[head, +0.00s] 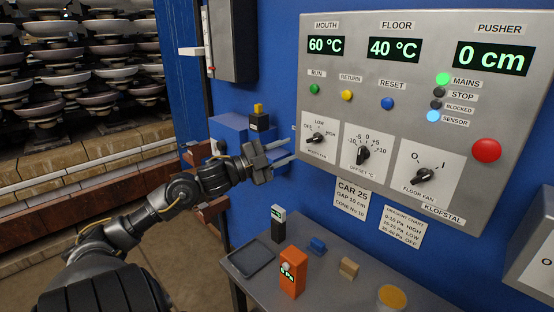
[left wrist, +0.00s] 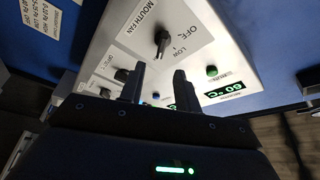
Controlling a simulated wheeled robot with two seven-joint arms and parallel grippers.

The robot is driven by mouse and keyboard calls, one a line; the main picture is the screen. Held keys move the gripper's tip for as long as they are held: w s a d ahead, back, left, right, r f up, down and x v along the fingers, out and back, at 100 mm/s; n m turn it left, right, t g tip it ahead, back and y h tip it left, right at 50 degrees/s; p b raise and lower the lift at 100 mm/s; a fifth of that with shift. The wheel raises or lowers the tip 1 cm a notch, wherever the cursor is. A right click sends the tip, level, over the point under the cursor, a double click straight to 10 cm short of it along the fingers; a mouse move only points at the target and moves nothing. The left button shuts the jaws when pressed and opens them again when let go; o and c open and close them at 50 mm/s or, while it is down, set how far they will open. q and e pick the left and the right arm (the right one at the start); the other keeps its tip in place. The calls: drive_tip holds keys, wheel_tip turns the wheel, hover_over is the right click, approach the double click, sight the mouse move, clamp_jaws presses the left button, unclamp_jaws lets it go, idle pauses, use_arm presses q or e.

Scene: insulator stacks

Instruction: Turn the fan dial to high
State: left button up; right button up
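The mouth fan dial (head: 316,138) is a black knob on a white plate marked OFF, LOW and HIGH, at the lower left of the grey control panel (head: 470,130). It also shows in the left wrist view (left wrist: 162,38), beyond my fingers; I cannot tell surely which mark it points to. My left gripper (head: 286,152) is just left of and below this dial, its two fingers apart with nothing between them. In the left wrist view the left gripper (left wrist: 157,85) is open and clear of the knob. My right gripper is out of view.
An offset dial (head: 363,153) and a floor fan dial (head: 423,175) sit to the right, with a red button (head: 487,150). Below, a small table (head: 330,285) holds an orange meter (head: 291,272), a dark tray (head: 251,257) and small blocks. Blue box (head: 232,132) stands behind my gripper.

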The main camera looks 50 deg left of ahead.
use_arm(q)
drive_tip(key=shift+v, duration=1.05)
drive_tip(key=shift+w, duration=0.1)
